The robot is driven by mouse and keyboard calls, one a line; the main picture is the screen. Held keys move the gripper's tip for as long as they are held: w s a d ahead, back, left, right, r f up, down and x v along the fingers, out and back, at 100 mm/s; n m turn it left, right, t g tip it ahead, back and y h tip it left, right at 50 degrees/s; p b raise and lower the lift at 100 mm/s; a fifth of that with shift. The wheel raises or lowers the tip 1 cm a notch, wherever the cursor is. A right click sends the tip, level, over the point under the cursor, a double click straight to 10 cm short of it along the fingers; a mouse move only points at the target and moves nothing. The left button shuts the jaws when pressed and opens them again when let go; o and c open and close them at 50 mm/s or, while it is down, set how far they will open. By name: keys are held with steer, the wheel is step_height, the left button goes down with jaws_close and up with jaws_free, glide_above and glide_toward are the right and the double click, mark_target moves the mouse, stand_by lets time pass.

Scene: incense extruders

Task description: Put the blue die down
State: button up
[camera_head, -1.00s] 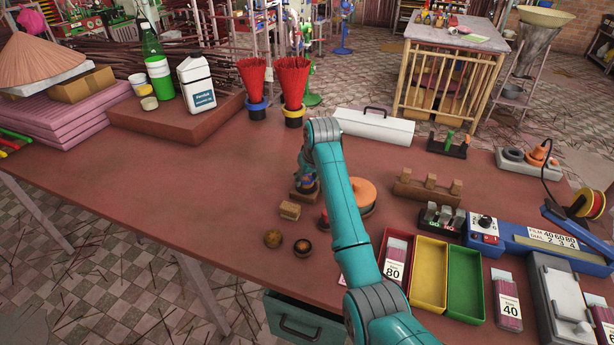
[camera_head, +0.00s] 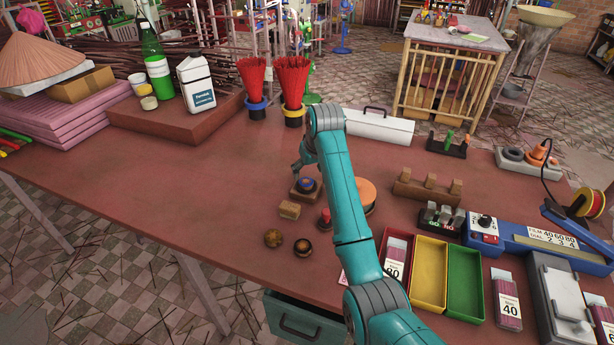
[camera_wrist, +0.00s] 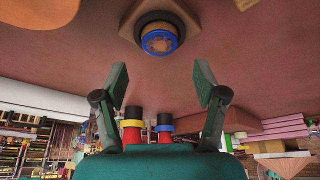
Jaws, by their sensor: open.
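The blue die (camera_head: 306,184) is a short round piece with a blue rim and a brownish face. It sits upright on a square wooden block (camera_head: 295,195) on the table. In the wrist view, which is upside down, the blue die (camera_wrist: 160,41) rests in a dark ring on the wooden block (camera_wrist: 128,22). My gripper (camera_wrist: 160,85) is open and empty, its two fingers apart and clear of the die. In the head view my gripper (camera_head: 298,167) is just behind the die and partly hidden by my arm.
A small wooden block (camera_head: 289,210), two round brown pieces (camera_head: 273,238) and a red-topped piece (camera_head: 325,218) lie near the die. An orange disc (camera_head: 366,194) is right of my arm. Red incense bundles (camera_head: 293,82) stand behind. The table's left middle is clear.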

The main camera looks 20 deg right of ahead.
steer(key=v, duration=0.8)
steer(key=shift+r, duration=0.3)
steer(key=shift+s, duration=0.15)
